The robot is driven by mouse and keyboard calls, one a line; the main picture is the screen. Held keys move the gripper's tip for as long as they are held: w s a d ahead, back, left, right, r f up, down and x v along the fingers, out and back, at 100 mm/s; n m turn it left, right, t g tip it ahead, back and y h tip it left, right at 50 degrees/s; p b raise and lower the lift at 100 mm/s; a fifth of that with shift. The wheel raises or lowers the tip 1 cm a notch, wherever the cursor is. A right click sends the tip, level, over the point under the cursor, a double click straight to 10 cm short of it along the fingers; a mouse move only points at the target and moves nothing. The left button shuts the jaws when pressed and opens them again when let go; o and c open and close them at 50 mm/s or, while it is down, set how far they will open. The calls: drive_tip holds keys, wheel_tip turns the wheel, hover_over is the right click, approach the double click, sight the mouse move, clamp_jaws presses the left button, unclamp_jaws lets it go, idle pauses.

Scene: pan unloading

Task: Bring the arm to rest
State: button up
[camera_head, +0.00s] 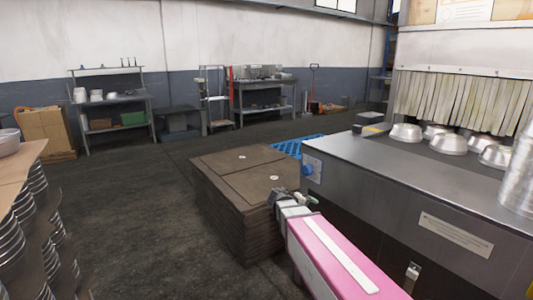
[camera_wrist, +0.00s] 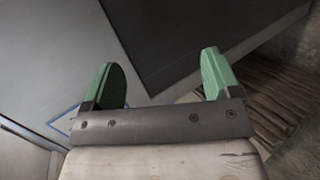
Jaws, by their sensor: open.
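My arm reaches forward from the bottom right in the head view, with a pink link bearing a white stripe. My gripper (camera_head: 303,197) is at its far end, beside the front left corner of the metal machine (camera_head: 330,185) and in front of the stack of brown boards (camera_head: 240,165). In the wrist view my gripper (camera_wrist: 162,72) shows two green fingers spread wide apart. Nothing is between them. A dark flat surface and grey metal lie beyond the fingers.
Several metal pans (camera_head: 447,143) sit on the machine's top before a strip curtain (camera_head: 465,100). Tall stacks of pans (camera_head: 18,235) stand at the left edge. A blue pallet (camera_head: 298,146) lies behind the boards. Open floor (camera_head: 135,215) is left of the boards.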

drive_tip(key=s+f+m+g+y, duration=0.4)
drive_tip(key=s+f+y, duration=0.6)
drive_tip(key=s, duration=0.6)
wheel_tip(320, 180, down, 2)
drive_tip(key=shift+s+d+f+m+g+y, duration=0.1)
drive_tip(key=shift+s+d+m+g+y, duration=0.1)
drive_tip(key=shift+d+m+g+y, duration=0.15)
